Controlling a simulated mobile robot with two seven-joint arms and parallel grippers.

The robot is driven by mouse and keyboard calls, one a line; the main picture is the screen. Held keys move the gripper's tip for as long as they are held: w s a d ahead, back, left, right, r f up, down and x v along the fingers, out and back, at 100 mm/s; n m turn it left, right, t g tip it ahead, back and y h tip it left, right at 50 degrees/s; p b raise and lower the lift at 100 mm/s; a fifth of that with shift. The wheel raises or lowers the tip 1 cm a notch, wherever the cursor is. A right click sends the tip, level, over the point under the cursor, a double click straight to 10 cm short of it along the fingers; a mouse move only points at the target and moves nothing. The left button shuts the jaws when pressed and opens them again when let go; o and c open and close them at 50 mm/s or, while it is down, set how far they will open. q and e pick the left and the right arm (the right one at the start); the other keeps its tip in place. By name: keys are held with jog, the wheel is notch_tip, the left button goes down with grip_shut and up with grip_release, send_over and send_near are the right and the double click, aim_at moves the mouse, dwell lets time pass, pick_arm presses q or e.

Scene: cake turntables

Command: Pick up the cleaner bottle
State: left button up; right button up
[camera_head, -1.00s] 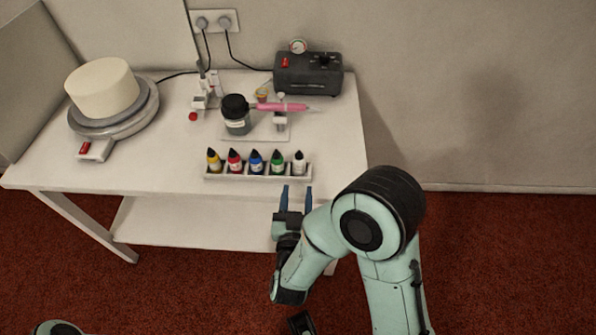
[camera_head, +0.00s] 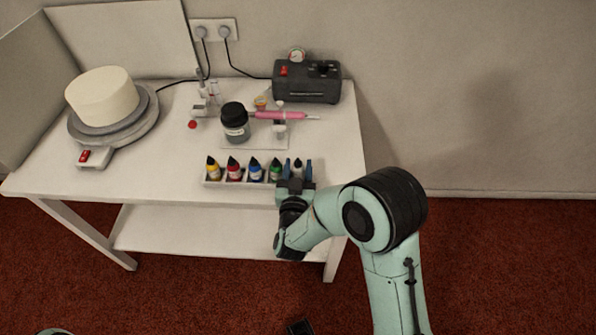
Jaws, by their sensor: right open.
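The cleaner bottle (camera_head: 298,167), which I take to be the pale bottle with a dark tip, stands upright at the right end of the white rack (camera_head: 212,184). My right gripper (camera_head: 298,168) is open at this end of the rack. In the picture its two blue fingers show on either side of the pale bottle. I cannot tell whether they touch it. The gripper hides the bottle's lower part and the rack's right end. My left gripper is not in view.
Yellow (camera_head: 213,170), red (camera_head: 234,170), blue (camera_head: 255,170) and green (camera_head: 275,170) bottles share the rack. Behind stand a black-lidded jar (camera_head: 236,124), a pink airbrush (camera_head: 280,115) and a dark compressor (camera_head: 306,84). A cake (camera_head: 102,95) sits on a turntable at left.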

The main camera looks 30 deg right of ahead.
jog(key=c, duration=0.4)
jog(key=shift+r, duration=0.1)
pick_arm(q)
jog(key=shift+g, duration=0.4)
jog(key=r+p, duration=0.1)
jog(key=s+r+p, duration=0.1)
jog(key=p, duration=0.1)
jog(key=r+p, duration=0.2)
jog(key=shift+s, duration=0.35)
pick_arm(e)
notch_tip(320, 180, up, 20)
jog(key=shift+f, duration=0.1)
